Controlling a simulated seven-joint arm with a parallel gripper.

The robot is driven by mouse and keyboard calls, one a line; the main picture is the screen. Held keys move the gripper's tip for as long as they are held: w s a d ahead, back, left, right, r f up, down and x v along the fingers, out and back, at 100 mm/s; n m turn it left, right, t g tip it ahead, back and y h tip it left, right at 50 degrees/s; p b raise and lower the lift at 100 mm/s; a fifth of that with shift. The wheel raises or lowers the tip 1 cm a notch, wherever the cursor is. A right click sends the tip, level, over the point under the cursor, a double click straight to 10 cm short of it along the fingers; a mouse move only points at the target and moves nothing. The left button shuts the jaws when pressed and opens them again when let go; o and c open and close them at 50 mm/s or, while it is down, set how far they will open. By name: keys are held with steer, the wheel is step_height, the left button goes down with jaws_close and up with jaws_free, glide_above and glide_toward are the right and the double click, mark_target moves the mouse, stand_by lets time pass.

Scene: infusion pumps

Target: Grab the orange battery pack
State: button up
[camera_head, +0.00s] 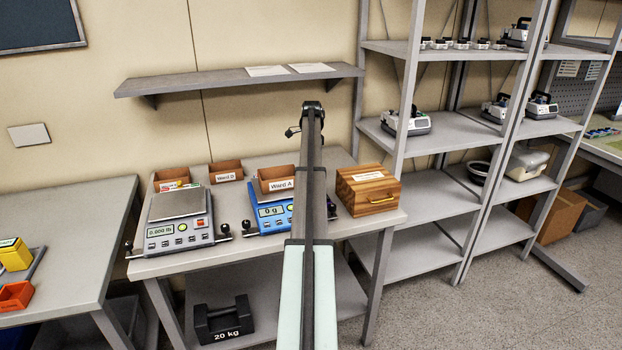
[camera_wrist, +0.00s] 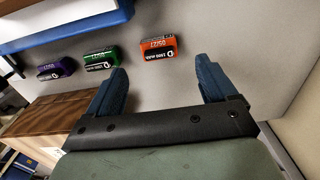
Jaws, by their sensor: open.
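The orange battery pack (camera_wrist: 158,48) lies on the grey table top in the wrist view, near the top middle. It has a black label band with white print. My gripper (camera_wrist: 167,82) is open and empty. Its two blue fingers point toward the battery, which lies beyond the fingertips and between their lines, nearer the left one. Nothing touches the battery. In the head view my arm (camera_head: 308,270) reaches over the table, and the battery cannot be seen there.
A green battery (camera_wrist: 101,60) and a purple battery (camera_wrist: 54,70) lie left of the orange one. A wooden box (camera_head: 368,190) stands right of my arm. A blue scale (camera_head: 268,222) and a grey scale (camera_head: 180,238) stand to its left. A shelf (camera_head: 240,78) hangs behind.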

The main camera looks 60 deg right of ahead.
steer(key=shift+a+f, duration=0.15)
steer(key=shift+f, duration=2.85)
steer(key=shift+c, duration=0.5)
steer(key=c, duration=1.1)
steer(key=shift+r, duration=0.1)
